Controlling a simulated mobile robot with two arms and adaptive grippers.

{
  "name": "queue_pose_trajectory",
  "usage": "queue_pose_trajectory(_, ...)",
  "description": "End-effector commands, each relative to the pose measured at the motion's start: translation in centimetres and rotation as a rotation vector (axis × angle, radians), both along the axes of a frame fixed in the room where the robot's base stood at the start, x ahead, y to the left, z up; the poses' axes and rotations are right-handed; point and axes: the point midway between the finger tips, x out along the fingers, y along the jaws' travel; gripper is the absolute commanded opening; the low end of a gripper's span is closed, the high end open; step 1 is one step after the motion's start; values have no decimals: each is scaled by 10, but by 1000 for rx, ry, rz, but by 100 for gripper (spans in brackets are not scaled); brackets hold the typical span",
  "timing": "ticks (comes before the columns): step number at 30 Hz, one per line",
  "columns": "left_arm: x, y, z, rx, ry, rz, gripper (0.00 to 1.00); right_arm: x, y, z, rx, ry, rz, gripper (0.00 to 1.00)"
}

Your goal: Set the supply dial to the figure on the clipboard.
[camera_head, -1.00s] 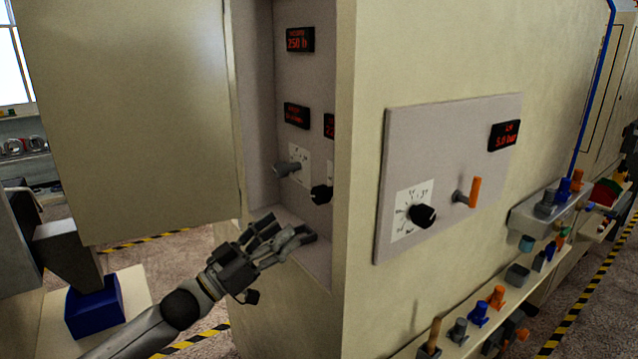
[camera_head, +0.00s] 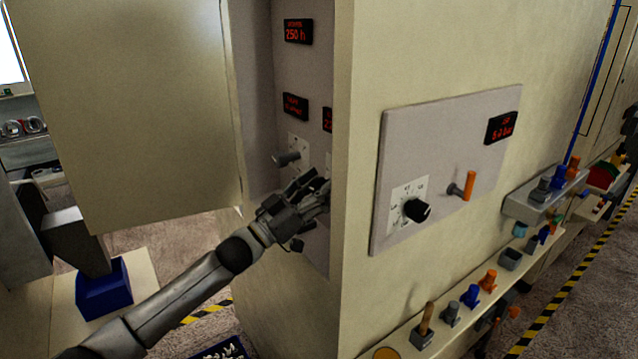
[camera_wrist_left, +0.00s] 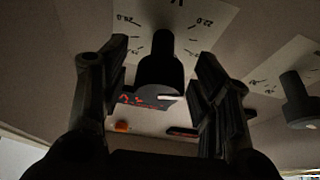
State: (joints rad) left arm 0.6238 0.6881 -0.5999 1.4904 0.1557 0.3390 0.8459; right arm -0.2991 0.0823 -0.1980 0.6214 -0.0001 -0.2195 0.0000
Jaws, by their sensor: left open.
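In the left wrist view a black dial knob (camera_wrist_left: 160,70) stands on a white scale plate (camera_wrist_left: 205,32) with printed figures, one reading 22.0. My left gripper (camera_wrist_left: 161,58) is open, with one finger on each side of this knob and visible gaps to it. In the head view the left gripper (camera_head: 312,187) is inside the machine's recess, at the lower right, covering the dial there. A red display (camera_head: 327,120) above is partly hidden by the recess edge. Which dial is the supply one cannot be read. No clipboard and no right gripper are in view.
Another knob (camera_head: 287,158) sits left of the gripper in the recess, below two red displays. The open cabinet door (camera_head: 140,110) stands at left. The outer panel (camera_head: 455,120) carries a black knob (camera_head: 416,210) and an orange-handled lever (camera_head: 468,186).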

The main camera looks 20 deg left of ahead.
Motion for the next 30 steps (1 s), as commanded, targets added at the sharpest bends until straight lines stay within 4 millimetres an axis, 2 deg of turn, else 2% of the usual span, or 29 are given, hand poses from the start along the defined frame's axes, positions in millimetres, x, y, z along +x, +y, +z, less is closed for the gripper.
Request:
queue_pose_trajectory(6, 0, 0, 0, 0, 0, 0, 55, -2, 1, 0, 1, 3, 2, 0)
queue_pose_trajectory(15, 0, 0, 0, 0, 0, 0, 17, -2, 3, -1, 3, 5, 2, 0)
queue_pose_trajectory(17, 0, 0, 0, 0, 0, 0, 11, -2, 3, -1, 3, 5, 2, 0)
queue_pose_trajectory(30, 0, 1, -2, 91, -72, 0, 11, -3, 4, -12, 5, 4, 1, 0)
